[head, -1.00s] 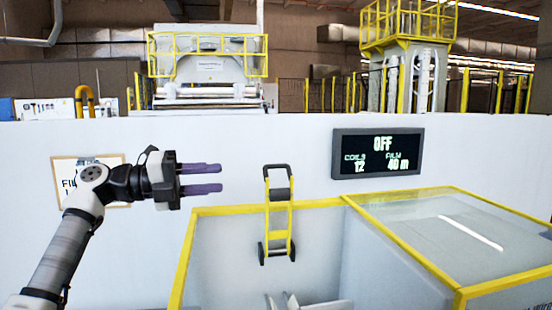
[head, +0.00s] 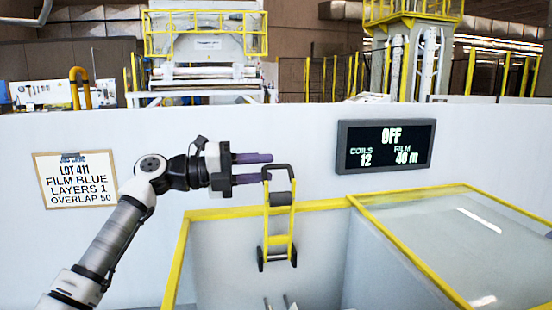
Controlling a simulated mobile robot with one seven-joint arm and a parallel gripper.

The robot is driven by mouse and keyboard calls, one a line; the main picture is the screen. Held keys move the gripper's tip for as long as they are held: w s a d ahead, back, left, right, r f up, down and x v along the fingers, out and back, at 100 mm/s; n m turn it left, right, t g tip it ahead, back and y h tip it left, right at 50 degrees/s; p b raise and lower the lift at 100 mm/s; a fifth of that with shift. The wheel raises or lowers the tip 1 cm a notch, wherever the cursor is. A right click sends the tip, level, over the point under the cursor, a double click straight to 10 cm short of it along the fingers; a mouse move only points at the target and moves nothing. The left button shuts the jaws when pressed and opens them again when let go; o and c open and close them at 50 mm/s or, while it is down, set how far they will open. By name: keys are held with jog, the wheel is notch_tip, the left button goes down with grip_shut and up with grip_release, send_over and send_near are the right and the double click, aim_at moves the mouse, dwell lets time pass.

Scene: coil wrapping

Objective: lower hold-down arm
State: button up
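The hold-down arm (head: 291,222) appears to be the upright yellow frame with a dark looped handle (head: 280,166) at its top and dark ends at its foot. It stands upright at the yellow-edged enclosure in the middle of the head view. My gripper (head: 266,168) comes in from the left, with its two purple fingers level and a gap between them. It is open and holds nothing. The fingertips overlap the left side of the handle in the picture. I cannot tell whether they touch it.
A yellow-edged enclosure (head: 227,213) with a clear-topped right section (head: 440,225) fills the lower right. A dark display (head: 386,147) on the white wall reads OFF, coils 12, film 40 m. A sign (head: 76,181) hangs left, reading LOT 411, film blue, layers 1, overlap 50.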

jog(key=shift+p+x, duration=0.5)
jog(key=shift+x, duration=1.35)
grip_shut()
